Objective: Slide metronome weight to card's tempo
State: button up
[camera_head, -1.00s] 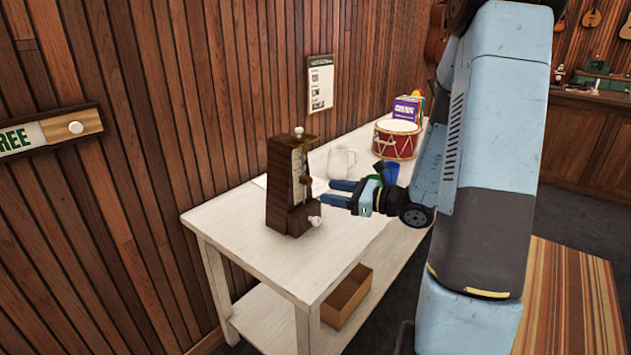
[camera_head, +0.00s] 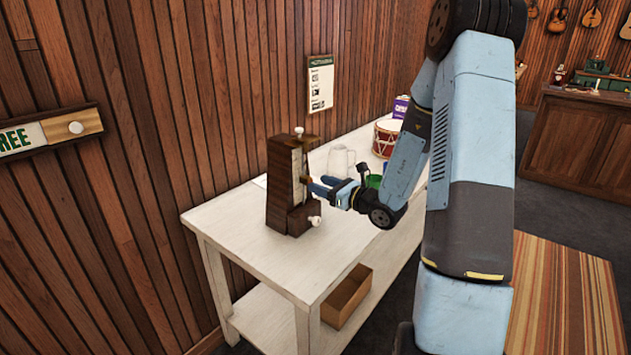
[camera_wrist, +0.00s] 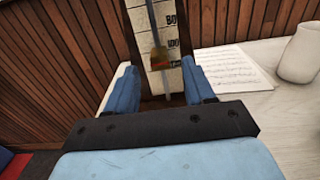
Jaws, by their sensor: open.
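The metronome (camera_head: 281,190) is a dark wooden, tapering case standing upright near the front left of the white table. Its pale tempo scale (camera_wrist: 172,32) shows in the wrist view with dark markings, partly cut off at the top. My gripper (camera_head: 314,185) is at the scale side of the metronome. In the wrist view my gripper (camera_wrist: 163,84) is open, one blue finger on each side of the rod, with the weight between or just beyond the fingertips. Contact is not visible.
The white table (camera_head: 240,232) also holds a sheet of music (camera_wrist: 225,68), a pale mug (camera_head: 340,162) and a red drum (camera_head: 386,138). A printed card (camera_head: 320,84) hangs on the wall; its text is too small to read. A cardboard box (camera_head: 347,296) stands on the lower shelf.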

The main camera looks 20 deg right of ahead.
aim_at(311, 180)
jog(key=shift+x, duration=2.25)
jog(key=shift+c, duration=0.4)
grip_shut()
